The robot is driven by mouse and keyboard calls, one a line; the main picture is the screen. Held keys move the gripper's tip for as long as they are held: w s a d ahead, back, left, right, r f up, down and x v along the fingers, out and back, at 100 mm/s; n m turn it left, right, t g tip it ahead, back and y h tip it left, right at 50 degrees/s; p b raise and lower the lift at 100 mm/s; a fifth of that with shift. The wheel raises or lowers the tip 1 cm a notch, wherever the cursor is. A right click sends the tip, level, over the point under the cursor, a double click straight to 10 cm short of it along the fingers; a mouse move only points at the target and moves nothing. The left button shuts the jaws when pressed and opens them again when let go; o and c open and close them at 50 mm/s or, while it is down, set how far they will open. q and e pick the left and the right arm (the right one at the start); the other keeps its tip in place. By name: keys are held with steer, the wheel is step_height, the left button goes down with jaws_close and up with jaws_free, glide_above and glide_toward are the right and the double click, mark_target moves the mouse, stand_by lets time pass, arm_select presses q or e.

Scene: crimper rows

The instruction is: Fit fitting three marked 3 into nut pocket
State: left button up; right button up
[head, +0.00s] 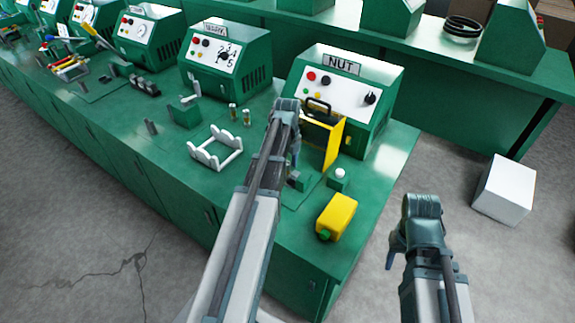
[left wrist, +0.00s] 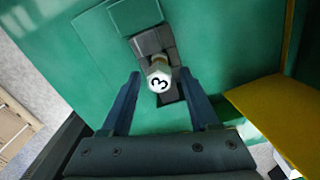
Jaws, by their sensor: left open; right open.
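In the left wrist view the fitting marked 3 (left wrist: 158,83), a pale hex-shaped piece with a black 3 on its end, sits at a dark grey block (left wrist: 150,44) with a dark slot. Whether it is seated in a pocket I cannot tell. My left gripper (left wrist: 159,76) is open, one finger on each side of the fitting, with gaps showing. In the head view the left gripper (head: 293,158) is over the bench before the machine labelled NUT (head: 341,85); my arm hides the fitting there. My right gripper (head: 394,248) is open and empty, off the bench's right side.
A yellow panel (head: 334,143) stands close right of my left gripper. A white rack (head: 216,150) stands left of my arm. A white box (head: 504,188) is on the floor.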

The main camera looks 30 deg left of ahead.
mark_target(288, 164)
arm_select(q)
step_height(288, 164, up, 10)
steer(key=p, duration=0.8)
steer(key=shift+f+p, duration=0.15)
steer(key=shift+p, duration=0.15)
steer(key=s+d+n, duration=0.5)
steer(key=d+n, duration=0.1)
steer(key=d, duration=0.4)
steer(key=s+d+n, duration=0.6)
steer(key=d, duration=0.4)
steer(key=s+d+n+y, duration=0.1)
steer(key=s+d+n, duration=0.4)
steer(key=d, duration=0.5)
steer(key=shift+s+n, duration=0.2)
steer(key=shift+n, duration=0.3)
